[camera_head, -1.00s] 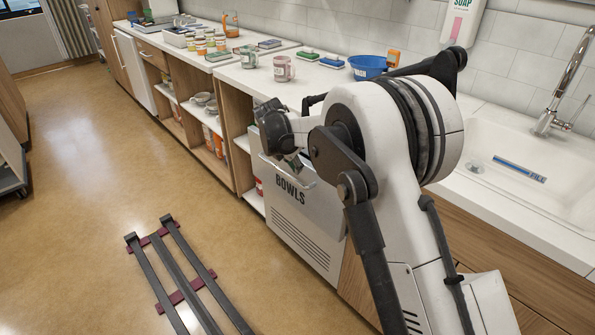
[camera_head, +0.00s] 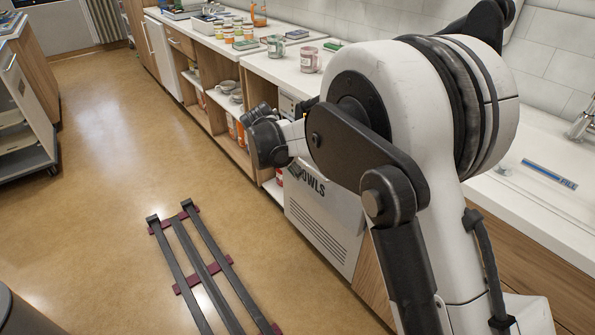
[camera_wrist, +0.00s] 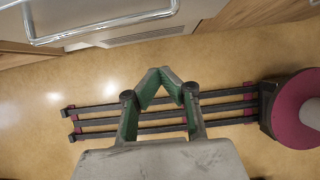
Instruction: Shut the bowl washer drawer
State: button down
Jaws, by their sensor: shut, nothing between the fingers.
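The bowl washer (camera_head: 322,228) is a white unit under the counter, with "BOWLS" lettering and vent slots on its front. My arm hides its upper part, so I cannot tell how far the drawer stands out. In the wrist view, a bright metal bar (camera_wrist: 105,28) crosses the upper left, with part of the vented white front (camera_wrist: 150,36) behind it. My gripper (camera_wrist: 164,72) is shut and empty, its green-lined fingers meeting at the tips over the floor, apart from the bar. In the head view my wrist is left of the washer front and the fingertips are hidden.
A floor rail (camera_head: 200,262) runs along the open tan floor. Open shelves with bowls (camera_head: 228,88) adjoin the washer's left. Mugs (camera_head: 310,60) and jars stand on the counter (camera_head: 268,68). A white cart (camera_head: 25,120) stands at far left.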

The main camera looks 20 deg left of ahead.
jog(key=w+d+f+b, duration=0.2)
jog(key=w+d+f, duration=0.1)
jog(key=w+f, duration=0.2)
jog(key=shift+w+d, duration=0.2)
jog(key=shift+w, duration=0.3)
jog(key=shift+f, duration=0.1)
jog(key=shift+w, duration=0.1)
